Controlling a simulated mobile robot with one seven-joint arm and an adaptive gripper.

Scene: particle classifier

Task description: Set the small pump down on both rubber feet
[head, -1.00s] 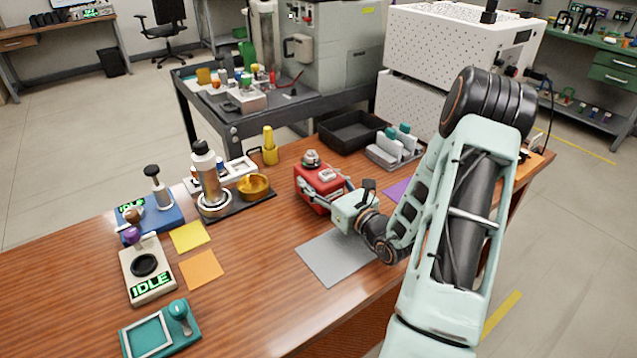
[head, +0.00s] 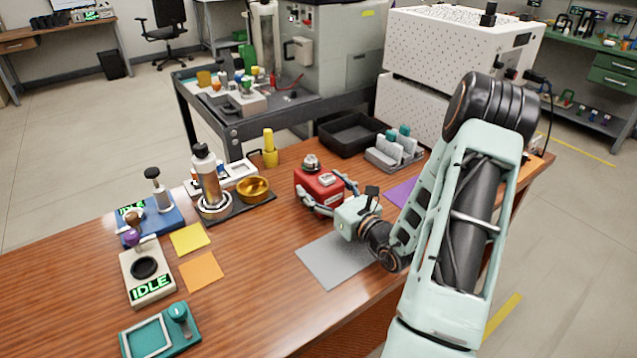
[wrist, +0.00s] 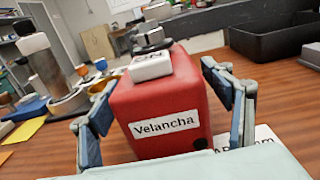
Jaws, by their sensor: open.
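The small pump is a red box (head: 318,187) with a metal fitting on top and a white block beside it. In the head view it stands on the wooden table, behind a grey mat. In the wrist view the pump (wrist: 165,105) shows a front label reading "Velancha" and looks about upright. A dark spot at its lower front edge may be a foot; the other feet are hidden. My gripper (head: 328,196) is open, with one finger on each side of the pump's near end. In the wrist view both fingers (wrist: 160,100) appear apart from its sides.
A grey mat (head: 340,262) lies under my wrist, and a purple mat (head: 403,193) lies to the right. A black tray (head: 350,134) and a grey rack (head: 393,152) stand behind. A brass bowl (head: 254,189) is to the left.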

